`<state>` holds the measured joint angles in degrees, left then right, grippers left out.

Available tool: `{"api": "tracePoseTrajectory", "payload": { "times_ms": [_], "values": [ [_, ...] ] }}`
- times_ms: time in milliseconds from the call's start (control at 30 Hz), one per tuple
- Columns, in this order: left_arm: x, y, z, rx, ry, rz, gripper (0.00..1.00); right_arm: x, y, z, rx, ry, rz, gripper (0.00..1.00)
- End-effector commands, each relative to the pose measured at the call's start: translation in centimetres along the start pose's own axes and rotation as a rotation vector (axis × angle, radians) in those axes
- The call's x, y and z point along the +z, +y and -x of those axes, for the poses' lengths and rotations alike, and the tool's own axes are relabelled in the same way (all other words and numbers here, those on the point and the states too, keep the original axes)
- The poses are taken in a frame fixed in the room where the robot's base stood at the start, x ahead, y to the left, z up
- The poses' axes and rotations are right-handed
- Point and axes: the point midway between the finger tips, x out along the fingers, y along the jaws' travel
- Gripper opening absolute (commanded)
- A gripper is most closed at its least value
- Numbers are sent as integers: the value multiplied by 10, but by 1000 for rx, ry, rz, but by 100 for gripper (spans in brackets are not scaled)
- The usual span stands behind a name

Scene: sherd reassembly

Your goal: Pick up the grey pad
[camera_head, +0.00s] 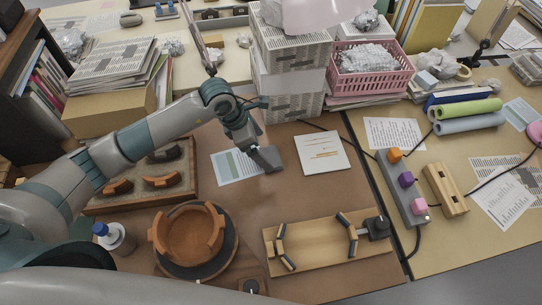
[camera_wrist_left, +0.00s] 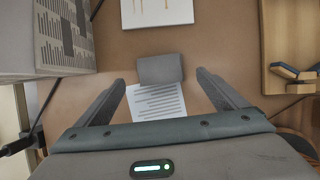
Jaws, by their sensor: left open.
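The grey pad (camera_wrist_left: 160,69) is a small flat grey block in the left wrist view, lying at the top edge of a printed sheet (camera_wrist_left: 156,103). In the head view the pad (camera_head: 271,157) shows at the sheet's right end, partly hidden by my left gripper (camera_head: 256,160). My left gripper, which also shows in the left wrist view (camera_wrist_left: 162,83), is open and empty. Its two fingers point toward the pad, one to each side, with the pad just past the tips. I cannot tell the exact height above the table. My right gripper is not in view.
A white card (camera_head: 324,153) lies right of the pad. Stacked boxes (camera_head: 290,88) stand behind. A wooden board with dark-tipped holders (camera_head: 312,246), a round dark stand with a brown ring-shaped vessel (camera_head: 192,236) and a sherd tray (camera_head: 188,180) occupy the front and left.

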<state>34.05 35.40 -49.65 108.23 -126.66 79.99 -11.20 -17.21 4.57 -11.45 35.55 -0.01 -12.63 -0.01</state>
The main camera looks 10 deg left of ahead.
Motion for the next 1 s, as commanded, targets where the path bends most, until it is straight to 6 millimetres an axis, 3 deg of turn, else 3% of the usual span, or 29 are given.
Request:
{"api": "tracePoseTrajectory", "payload": {
  "times_ms": [467, 800, 1000],
  "values": [
    [-1, 0, -6, 0, 0, 2, 92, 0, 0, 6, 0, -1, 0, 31],
    [-8, -1, -44, -1, -1, 3, 92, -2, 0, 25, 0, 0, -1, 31],
    [-9, -1, -53, 1, 0, 0, 92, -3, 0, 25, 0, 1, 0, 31]
  ]
}}
